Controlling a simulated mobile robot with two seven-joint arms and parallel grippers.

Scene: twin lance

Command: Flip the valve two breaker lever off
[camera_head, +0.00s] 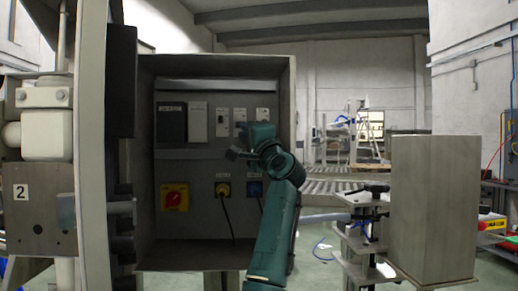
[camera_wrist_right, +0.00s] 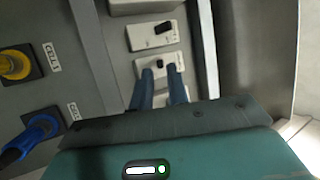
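An open grey electrical cabinet (camera_head: 146,210) holds a row of breakers. A dark breaker (camera_head: 171,122) and a white one (camera_head: 197,124) are on the left, and narrow white ones with small dark levers follow to the right. Their labels are too small to read, so I cannot tell which is valve two. My right gripper (camera_head: 242,132) is at the middle narrow breaker. In the right wrist view its two fingers (camera_wrist_right: 161,80) are apart, with that breaker's small dark lever (camera_wrist_right: 160,66) at the gap between the tips. Contact cannot be told. My left gripper is out of view.
Below the breakers are a red-and-yellow rotary switch (camera_head: 174,197), a yellow plug (camera_head: 222,189) and a blue plug (camera_head: 254,189) with cables. The cabinet's side walls bound the space. A grey box-shaped column (camera_head: 433,205) stands at the right.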

